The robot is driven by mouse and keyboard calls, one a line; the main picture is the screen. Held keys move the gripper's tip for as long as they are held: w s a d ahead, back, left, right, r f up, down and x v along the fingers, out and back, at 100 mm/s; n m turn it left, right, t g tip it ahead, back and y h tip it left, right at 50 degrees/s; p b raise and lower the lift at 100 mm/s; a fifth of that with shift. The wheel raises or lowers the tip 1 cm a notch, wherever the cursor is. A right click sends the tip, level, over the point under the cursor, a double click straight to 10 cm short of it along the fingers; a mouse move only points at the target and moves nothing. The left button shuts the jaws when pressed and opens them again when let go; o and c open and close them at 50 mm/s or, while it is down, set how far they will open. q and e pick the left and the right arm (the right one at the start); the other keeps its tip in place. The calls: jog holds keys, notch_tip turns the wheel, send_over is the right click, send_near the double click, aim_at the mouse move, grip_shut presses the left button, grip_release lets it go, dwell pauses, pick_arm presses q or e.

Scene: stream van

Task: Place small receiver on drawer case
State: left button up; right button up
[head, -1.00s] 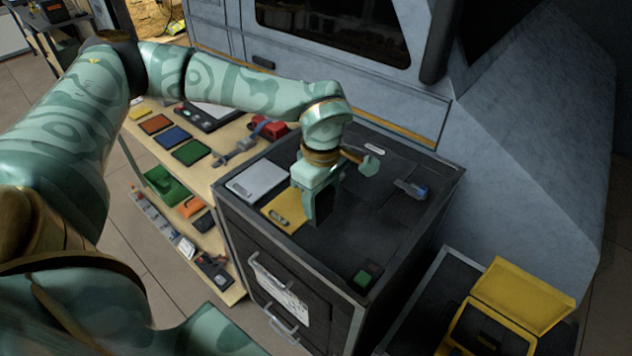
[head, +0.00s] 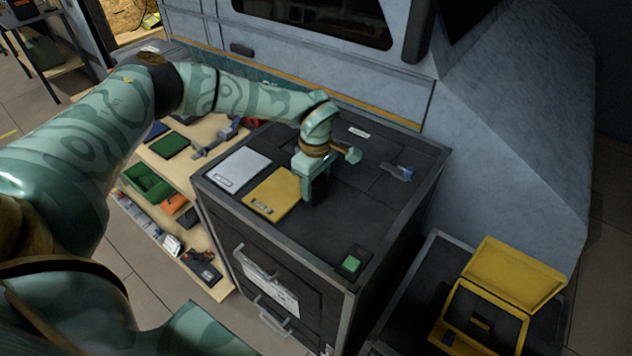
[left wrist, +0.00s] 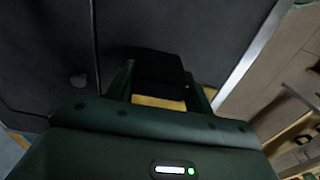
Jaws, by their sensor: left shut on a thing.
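My left gripper (head: 315,192) is over the top of the drawer case (head: 315,234), a black cabinet with silver edges. It is shut on a small black block, which I take to be the small receiver (head: 320,186). In the left wrist view the dark receiver (left wrist: 158,66) sits between the two green fingers (left wrist: 158,85). The gripper hides part of it, and I cannot tell whether its underside touches the case top. My right gripper is not in view.
A silver plate (head: 240,169) and a yellow plate (head: 270,194) lie left of the gripper on the case. An open yellow case (head: 512,275) is at lower right.

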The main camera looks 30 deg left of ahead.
aim_at(316, 179)
pick_arm(q)
jog(key=shift+f, duration=0.1)
jog(key=o, duration=1)
notch_tip(316, 179, up, 12)
jog(key=shift+r+p, duration=0.15)
jog(key=shift+p, duration=0.9)
